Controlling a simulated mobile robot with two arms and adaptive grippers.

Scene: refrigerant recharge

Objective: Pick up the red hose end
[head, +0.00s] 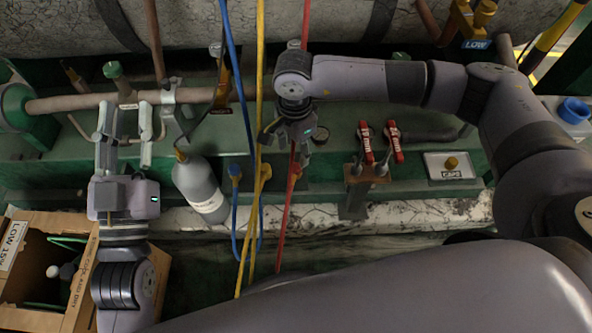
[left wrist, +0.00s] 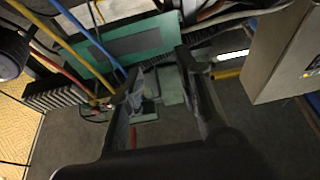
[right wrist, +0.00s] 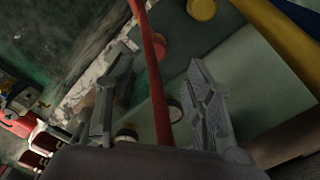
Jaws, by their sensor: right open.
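The red hose (head: 285,215) runs down the middle of the head view, passing at my right gripper. Its red-orange end fitting (head: 296,172) appears beside the yellow and blue ones on the green bench, partly hidden by the gripper. My right gripper (head: 286,150) is open. In the right wrist view the red hose (right wrist: 155,75) passes between the open fingers (right wrist: 160,62); I cannot tell whether either finger touches it. A red round part (right wrist: 161,45) lies behind the hose. My left gripper (head: 128,108) is open and empty, away to the left near the pipe; it also shows in the left wrist view (left wrist: 158,72).
The blue hose (head: 239,70) and yellow hose (head: 260,60) hang close left of the right gripper. A grey cylinder (head: 201,188) stands between the grippers. Red-handled valves (head: 366,143) are to the right. An open cardboard box (head: 150,265) is at lower left.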

